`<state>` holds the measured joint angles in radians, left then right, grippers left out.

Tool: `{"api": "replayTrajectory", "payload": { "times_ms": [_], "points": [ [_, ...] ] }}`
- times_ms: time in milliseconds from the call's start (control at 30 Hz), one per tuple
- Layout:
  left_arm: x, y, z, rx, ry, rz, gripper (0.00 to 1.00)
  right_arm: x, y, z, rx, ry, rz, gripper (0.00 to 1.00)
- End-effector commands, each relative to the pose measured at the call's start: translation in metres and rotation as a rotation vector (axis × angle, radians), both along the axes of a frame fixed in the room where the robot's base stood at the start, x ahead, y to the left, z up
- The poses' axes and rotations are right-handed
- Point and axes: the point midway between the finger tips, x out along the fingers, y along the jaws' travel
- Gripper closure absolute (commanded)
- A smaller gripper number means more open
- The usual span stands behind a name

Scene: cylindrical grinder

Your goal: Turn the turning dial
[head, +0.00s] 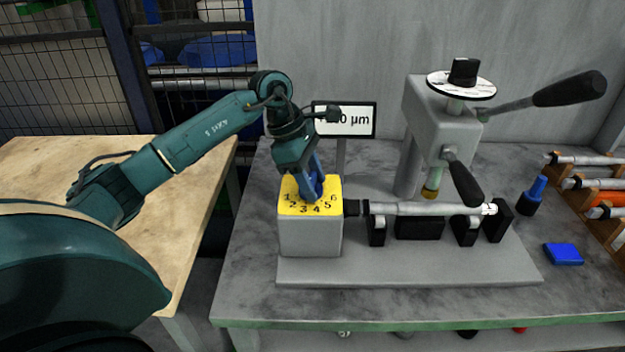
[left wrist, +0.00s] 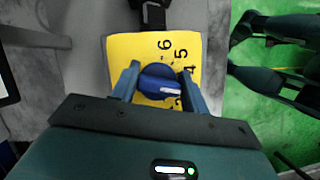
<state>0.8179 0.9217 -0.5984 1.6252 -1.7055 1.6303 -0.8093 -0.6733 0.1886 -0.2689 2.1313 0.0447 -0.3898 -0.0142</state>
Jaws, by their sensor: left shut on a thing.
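The turning dial is a blue knob (left wrist: 160,84) on a yellow plate (left wrist: 118,50) with printed numbers, on top of a grey block (head: 310,237). In the head view the plate (head: 289,183) shows, but the knob is mostly covered by the gripper. My left gripper (head: 313,192) comes down from above and is shut on the knob. In the left wrist view its two blue fingers (left wrist: 162,85) sit on either side of the knob. A white mark on the knob points right, toward the right finger. Some numbers are partly hidden. My right gripper is not seen.
A shaft (head: 425,209) lies right of the block on black supports. A grey press (head: 430,120) with black-handled levers stands behind it. A sign (head: 358,120) stands behind the block. A blue box (head: 563,254) and a blue-black bottle (head: 533,196) stand at right. The front bench edge is clear.

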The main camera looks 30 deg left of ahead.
Motion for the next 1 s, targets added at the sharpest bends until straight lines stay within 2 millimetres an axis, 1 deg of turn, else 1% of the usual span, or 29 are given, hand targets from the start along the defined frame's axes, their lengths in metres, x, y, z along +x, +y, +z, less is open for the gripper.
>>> {"api": "replayTrajectory", "payload": {
  "times_ms": [267, 300, 533, 833, 933, 1000],
  "points": [
    [0.001, 0.000, 0.001, 0.000, -0.003, 0.001, 0.78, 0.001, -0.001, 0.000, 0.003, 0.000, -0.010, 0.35],
    [0.001, 0.000, 0.001, 0.000, -0.003, 0.001, 0.54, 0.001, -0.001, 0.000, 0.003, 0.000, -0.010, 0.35],
    [0.000, 0.000, 0.001, 0.000, -0.002, 0.001, 0.35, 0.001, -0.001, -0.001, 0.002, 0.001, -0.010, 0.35],
    [0.000, 0.001, 0.003, 0.001, -0.002, 0.001, 0.35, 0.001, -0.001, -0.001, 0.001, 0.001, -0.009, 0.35],
    [-0.001, 0.005, 0.012, 0.002, -0.003, 0.002, 0.35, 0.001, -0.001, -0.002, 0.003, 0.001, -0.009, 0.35],
    [-0.002, 0.010, 0.023, 0.002, -0.005, 0.002, 0.35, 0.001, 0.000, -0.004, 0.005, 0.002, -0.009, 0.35]
  ]
}}
